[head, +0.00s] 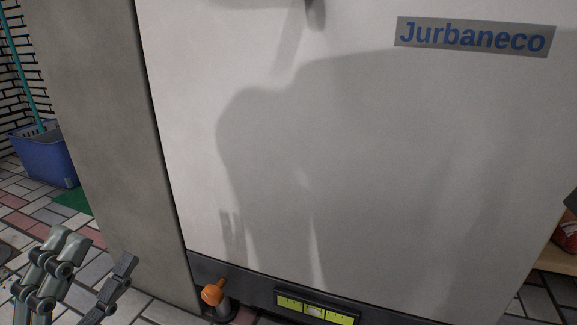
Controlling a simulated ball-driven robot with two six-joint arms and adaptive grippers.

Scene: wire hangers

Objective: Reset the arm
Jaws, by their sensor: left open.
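My left gripper (97,252) is at the bottom left of the head view. Its grey jointed fingers point up and stand apart, with nothing between them. It is in front of the tiled floor, left of the big white cabinet (400,170), and appears clear of it. My right gripper does not show. No wire hanger shows in this view.
The white cabinet with a "Jurbaneco" label (475,37) fills most of the view. An orange knob (213,292) and a yellow-green panel (315,309) are at its base. A grey wall face (110,130) stands left of it. A blue bucket (45,160) is farther left.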

